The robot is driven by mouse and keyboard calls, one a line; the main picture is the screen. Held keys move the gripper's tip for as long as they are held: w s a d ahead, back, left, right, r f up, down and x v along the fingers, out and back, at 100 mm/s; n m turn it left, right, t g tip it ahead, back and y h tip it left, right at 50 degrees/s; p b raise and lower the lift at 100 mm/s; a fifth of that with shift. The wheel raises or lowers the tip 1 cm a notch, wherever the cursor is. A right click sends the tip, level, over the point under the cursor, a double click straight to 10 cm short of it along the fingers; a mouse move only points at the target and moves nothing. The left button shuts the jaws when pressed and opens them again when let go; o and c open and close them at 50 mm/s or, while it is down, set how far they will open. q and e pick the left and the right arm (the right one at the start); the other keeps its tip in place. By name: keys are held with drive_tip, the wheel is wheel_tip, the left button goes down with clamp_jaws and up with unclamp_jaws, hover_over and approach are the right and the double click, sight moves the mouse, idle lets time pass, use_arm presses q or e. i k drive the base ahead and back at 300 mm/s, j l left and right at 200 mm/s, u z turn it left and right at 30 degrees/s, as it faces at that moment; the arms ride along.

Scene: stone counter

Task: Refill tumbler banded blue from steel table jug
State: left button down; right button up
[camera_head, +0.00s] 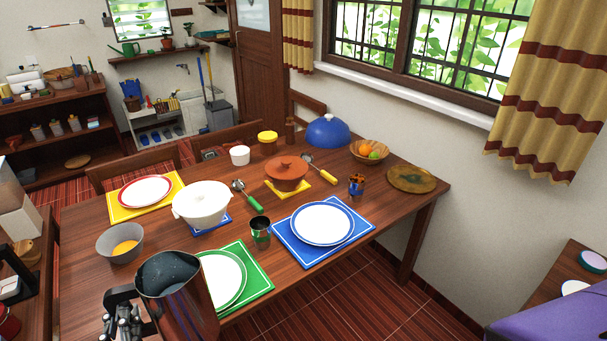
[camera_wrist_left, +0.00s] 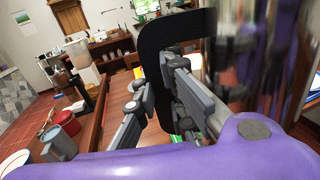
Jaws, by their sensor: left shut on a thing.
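The steel jug (camera_head: 180,295) is upright at the near edge of the head view, its open dark mouth showing. My left gripper (camera_head: 124,318) is shut on the jug's handle, left of its body. In the left wrist view, my left gripper's fingers (camera_wrist_left: 157,100) close on the black handle (camera_wrist_left: 152,38), with the shiny jug wall (camera_wrist_left: 232,60) to the right. The small tumbler with blue (camera_head: 356,186) stands beyond the blue mat, well right of the jug. Its contents cannot be made out. My right gripper is out of view.
A green-tinted tumbler (camera_head: 261,233) stands between the jug and the blue-rimmed plate (camera_head: 322,223). A white tureen (camera_head: 201,203), grey bowl (camera_head: 120,243), brown pot (camera_head: 287,174), fruit bowl (camera_head: 369,153) and blue dome (camera_head: 328,131) crowd the table. Bare wood (camera_head: 395,208) shows at right.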

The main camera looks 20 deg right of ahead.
sight(357, 182)
drive_tip(key=i+l+z, duration=0.15)
drive_tip(key=i+l, duration=0.25)
drive_tip(key=i+l+z, duration=0.2)
drive_tip(key=i+l, duration=0.25)
drive_tip(key=i+l+z, duration=0.15)
drive_tip(key=i+l, duration=0.2)
drive_tip(key=i+l+z, duration=0.2)
drive_tip(key=i, duration=0.35)
